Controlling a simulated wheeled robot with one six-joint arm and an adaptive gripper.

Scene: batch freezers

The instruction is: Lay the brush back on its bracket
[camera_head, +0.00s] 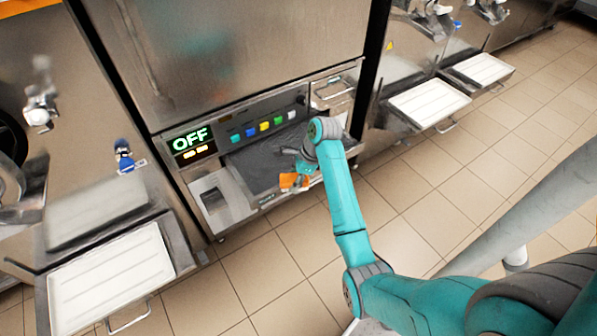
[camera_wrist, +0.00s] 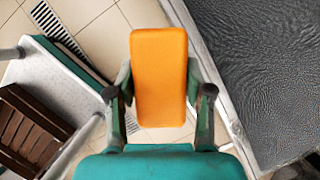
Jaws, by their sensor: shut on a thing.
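The brush shows as an orange block (camera_wrist: 160,75) in the middle of the wrist view, long side running up the picture. My gripper (camera_wrist: 161,92) is shut on it, with one finger on each side. Its bristles are not visible. In the head view the brush (camera_head: 289,181) is a small orange patch at the front edge of the dark recessed surface, and my gripper (camera_head: 303,174) partly covers it. I cannot make out the brush's bracket for certain in either view.
A dark rippled surface (camera_wrist: 265,65) lies right of the brush, behind a metal rim. The middle machine has an OFF display (camera_head: 192,139) and coloured buttons (camera_head: 264,126). White drip trays (camera_head: 110,277) (camera_head: 428,101) jut out on both sides. Tiled floor (camera_head: 420,190) is open in front.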

